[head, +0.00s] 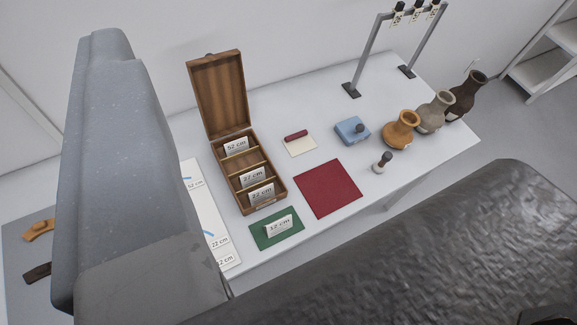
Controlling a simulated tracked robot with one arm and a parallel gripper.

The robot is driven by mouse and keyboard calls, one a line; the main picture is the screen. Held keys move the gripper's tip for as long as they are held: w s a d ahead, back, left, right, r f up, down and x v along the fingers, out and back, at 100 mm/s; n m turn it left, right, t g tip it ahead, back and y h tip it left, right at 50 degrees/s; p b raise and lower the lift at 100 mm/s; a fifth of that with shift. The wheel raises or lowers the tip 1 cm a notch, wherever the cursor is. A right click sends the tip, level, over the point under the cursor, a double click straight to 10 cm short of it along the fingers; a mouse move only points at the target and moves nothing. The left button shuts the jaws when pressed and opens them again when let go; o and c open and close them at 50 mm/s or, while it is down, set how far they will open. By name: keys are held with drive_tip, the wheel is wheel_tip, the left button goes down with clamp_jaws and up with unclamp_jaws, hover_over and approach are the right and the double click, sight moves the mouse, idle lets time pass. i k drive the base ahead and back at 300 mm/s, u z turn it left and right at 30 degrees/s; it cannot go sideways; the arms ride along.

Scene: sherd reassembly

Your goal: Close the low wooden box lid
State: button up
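The low wooden box (277,188) stands near the left of the white table, with its striped lid (220,92) swung up and standing open at the back. The box's left side is partly close to the big grey part in the foreground. My gripper (311,100) shows as two large blurred parts, grey at left and dark textured at right. They are wide apart with nothing between them, and the box is farther off beyond them.
A green mat (259,240) with a 12 cm card lies before the box. A red mat (328,188), blue pad (352,130), stamp (382,163) and several vases (401,131) stand to the right. A metal frame (369,48) stands at the back. A marked strip (205,210) lies left.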

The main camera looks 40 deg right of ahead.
sight(218, 81)
drive_tip(key=z, duration=0.4)
drive_tip(key=k, duration=1.25)
drive_tip(key=u, duration=0.45)
drive_tip(key=i, duration=2.15)
drive_tip(key=z, duration=0.55)
